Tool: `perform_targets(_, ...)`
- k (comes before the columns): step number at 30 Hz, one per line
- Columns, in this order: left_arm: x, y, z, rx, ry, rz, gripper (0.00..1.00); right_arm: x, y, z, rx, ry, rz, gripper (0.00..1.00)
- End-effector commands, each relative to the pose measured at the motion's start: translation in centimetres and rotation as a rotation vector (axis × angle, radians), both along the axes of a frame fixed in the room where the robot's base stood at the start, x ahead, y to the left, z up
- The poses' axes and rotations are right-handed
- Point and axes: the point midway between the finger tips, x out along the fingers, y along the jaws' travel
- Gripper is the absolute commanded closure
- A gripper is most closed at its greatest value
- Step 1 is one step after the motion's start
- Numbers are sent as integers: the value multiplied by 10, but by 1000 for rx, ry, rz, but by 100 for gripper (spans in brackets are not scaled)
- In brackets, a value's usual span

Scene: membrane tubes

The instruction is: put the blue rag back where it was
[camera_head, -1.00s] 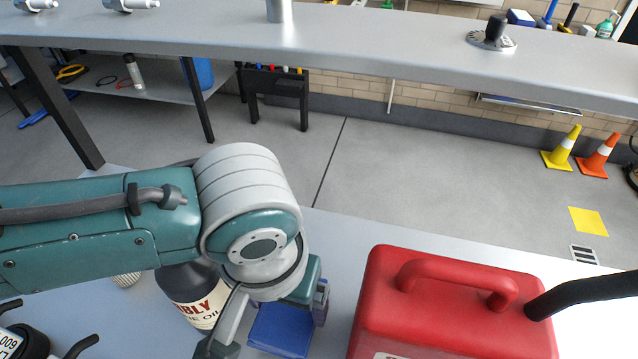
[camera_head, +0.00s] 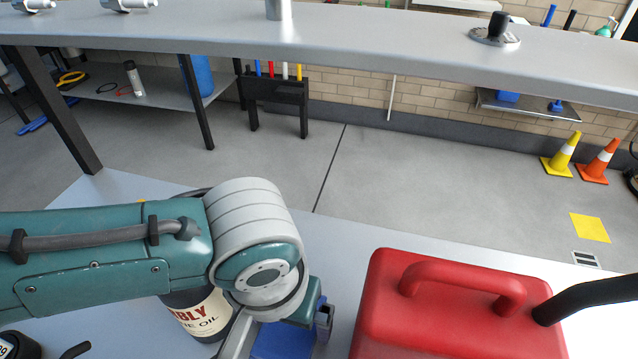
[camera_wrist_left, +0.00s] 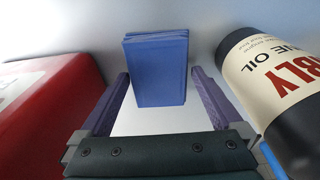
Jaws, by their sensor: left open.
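The blue rag (camera_head: 284,343) lies folded into a flat block on the table, between the dark oil bottle (camera_head: 203,314) and the red can (camera_head: 440,310). In the left wrist view the rag (camera_wrist_left: 160,70) lies just ahead of my gripper, its near end between the fingertips. My left gripper (camera_wrist_left: 160,88) is open, with one purple-grey finger on each side of the rag's near end and a visible gap to each. In the head view my left gripper (camera_head: 282,330) is partly hidden by its wrist. My right gripper is out of view.
The red can with its black spout (camera_head: 590,297) stands close to the right of the rag, and the oil bottle close to the left. A grey workbench (camera_head: 360,50) runs across the back. Table surface behind the rag is clear.

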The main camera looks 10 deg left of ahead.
Motion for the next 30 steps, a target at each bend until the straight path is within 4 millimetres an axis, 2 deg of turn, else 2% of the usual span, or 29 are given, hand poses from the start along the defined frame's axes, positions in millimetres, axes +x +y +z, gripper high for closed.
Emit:
perform_targets(5, -3, -1, 29, -3, -1, -1, 0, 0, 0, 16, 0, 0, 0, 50)
perform_targets(9, -6, -1, 62, -4, -3, -1, 0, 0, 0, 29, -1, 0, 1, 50)
perform_targets(16, -12, 0, 105, -2, -1, 0, 0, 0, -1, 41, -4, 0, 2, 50)
perform_targets(21, -14, 0, 119, 0, -1, 0, 0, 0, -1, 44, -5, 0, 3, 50)
perform_targets(30, -15, 1, 121, 0, 0, 0, 0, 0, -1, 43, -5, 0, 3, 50)
